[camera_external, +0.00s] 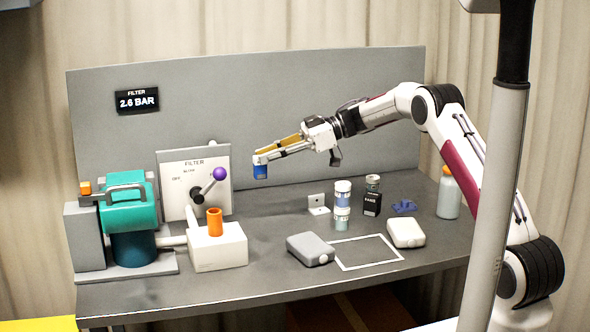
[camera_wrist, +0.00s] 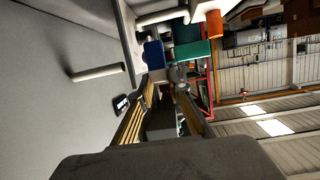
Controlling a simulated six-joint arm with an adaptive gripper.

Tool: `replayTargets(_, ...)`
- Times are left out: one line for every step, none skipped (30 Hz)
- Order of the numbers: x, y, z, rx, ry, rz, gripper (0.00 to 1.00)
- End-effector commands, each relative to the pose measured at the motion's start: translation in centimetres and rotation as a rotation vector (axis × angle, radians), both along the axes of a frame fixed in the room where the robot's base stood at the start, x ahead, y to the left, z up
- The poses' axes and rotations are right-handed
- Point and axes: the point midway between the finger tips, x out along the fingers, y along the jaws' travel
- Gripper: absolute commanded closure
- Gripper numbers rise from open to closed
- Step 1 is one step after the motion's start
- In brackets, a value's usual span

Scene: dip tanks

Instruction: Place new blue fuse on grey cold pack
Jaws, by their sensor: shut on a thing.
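The blue fuse (camera_external: 261,172) is held at the tips of my gripper (camera_external: 262,159), which is shut on it. It hangs in the air well above the bench, left of centre. In the wrist view the blue fuse (camera_wrist: 153,55) shows beyond the fingertips (camera_wrist: 167,80). The grey cold pack (camera_external: 310,248) lies flat on the bench, at the left of a white outlined square. My gripper is above and to the left of the pack, clear of it. A paler, off-white pack (camera_external: 406,233) lies at the right of the square.
A white block (camera_external: 218,250) with an orange cylinder (camera_external: 215,222) stands left of the grey pack. Behind it is a filter panel (camera_external: 178,180) with a purple-knobbed lever (camera_external: 219,174). Stacked jars (camera_external: 342,205), a dark box (camera_external: 371,204) and a bottle (camera_external: 449,195) stand farther right.

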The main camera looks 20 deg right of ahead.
Motion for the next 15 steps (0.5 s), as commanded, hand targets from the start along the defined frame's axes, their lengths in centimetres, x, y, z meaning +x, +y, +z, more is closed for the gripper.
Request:
replayTargets(-0.3,-0.5,0.7,0.0,-0.001,-0.008,1.0)
replayTargets(-0.4,-0.8,0.9,0.0,-0.001,-0.011,1.0)
replayTargets(-0.7,-1.2,1.3,0.001,-0.002,-0.016,1.0)
replayTargets(-1.0,-1.5,1.6,0.001,-0.001,-0.02,1.0)
replayTargets(-1.2,-1.8,1.8,0.001,-0.001,-0.024,1.0)
replayTargets(-1.6,-2.3,2.1,0.001,-0.001,-0.028,1.0)
replayTargets(-1.9,-2.5,2.2,0.001,-0.001,-0.031,1.0)
replayTargets(-2.2,-2.8,2.4,0.001,-0.002,-0.033,1.0)
replayTargets(-2.6,-3.1,2.6,0.001,-0.001,-0.035,1.0)
replayTargets(-2.9,-3.3,2.7,0.001,-0.001,-0.037,1.0)
replayTargets(-3.2,-3.6,2.8,0.001,-0.002,-0.039,1.0)
replayTargets(-3.7,-3.9,3.0,0.001,-0.003,-0.042,1.0)
replayTargets(-4.0,-4.1,3.0,0.002,-0.002,-0.043,1.0)
replayTargets(-4.3,-4.4,3.1,0.002,-0.002,-0.046,1.0)
replayTargets(-4.8,-4.6,3.2,0.002,-0.003,-0.046,1.0)
